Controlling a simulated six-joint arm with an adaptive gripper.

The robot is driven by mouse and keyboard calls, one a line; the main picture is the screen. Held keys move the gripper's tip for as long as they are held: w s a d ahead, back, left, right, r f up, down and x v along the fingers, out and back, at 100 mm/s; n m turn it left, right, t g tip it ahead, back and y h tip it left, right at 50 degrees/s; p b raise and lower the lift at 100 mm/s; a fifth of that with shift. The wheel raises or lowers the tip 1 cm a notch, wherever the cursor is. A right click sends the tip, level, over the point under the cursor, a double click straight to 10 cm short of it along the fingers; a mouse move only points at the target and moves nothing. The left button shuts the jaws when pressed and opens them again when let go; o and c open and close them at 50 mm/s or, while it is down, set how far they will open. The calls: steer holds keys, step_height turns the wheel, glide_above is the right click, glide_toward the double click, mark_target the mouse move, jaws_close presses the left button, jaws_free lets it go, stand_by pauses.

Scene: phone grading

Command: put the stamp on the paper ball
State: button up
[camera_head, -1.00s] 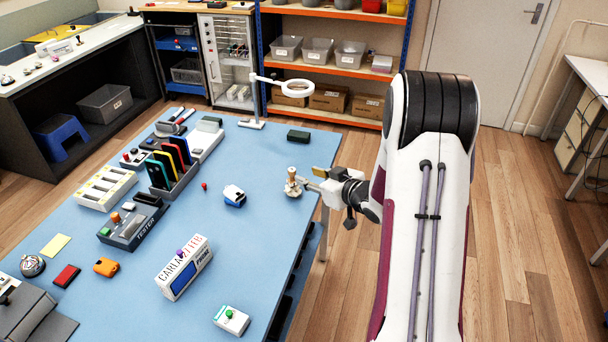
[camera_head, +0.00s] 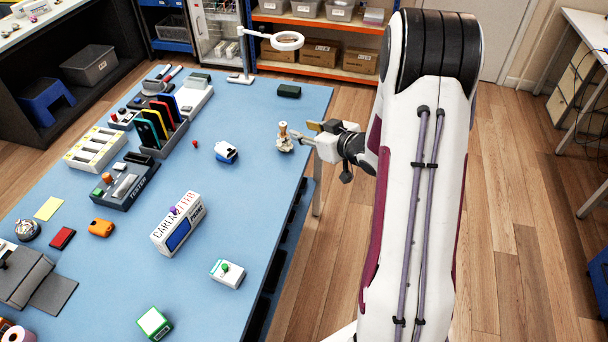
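A small upright thing with a tan, wooden-looking knob, which looks like the stamp (camera_head: 283,129), stands near the table's right edge. A pale, lumpy shape (camera_head: 285,146) shows directly under it; it may be the paper ball or the stamp's own base, too small to tell. I see no other clear paper ball. My gripper (camera_head: 298,137) reaches in from the right, level with the stamp, its tips at or against the stamp's right side. Whether the fingers are closed around it is too small to tell.
The blue table (camera_head: 245,185) is clear around the gripper's left. A ring lamp (camera_head: 287,40) rises at the back. A lettered carton (camera_head: 178,226) stands mid-table.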

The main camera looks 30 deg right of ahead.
steer(key=s+a+r+m+g+h, duration=0.1)
steer(key=s+a+r+g+h, duration=0.15)
steer(key=s+r, duration=0.4)
steer(key=s+a+r+m+g+h, duration=0.15)
steer(key=s+a+r, duration=0.25)
steer(key=r, duration=0.5)
steer(key=s+a+g, duration=0.1)
steer(key=s+a, duration=0.4)
steer(key=s, duration=0.3)
steer(key=s+a+g+y, duration=0.1)
steer(key=s+a, duration=0.3)
steer(key=s, duration=0.4)
steer(key=s+a+g+y, duration=0.1)
steer(key=s+a, duration=0.4)
steer(key=s, duration=0.4)
steer(key=shift+a+r+g, duration=0.25)
steer(key=shift+a+g, duration=0.1)
steer(key=shift+g, duration=0.05)
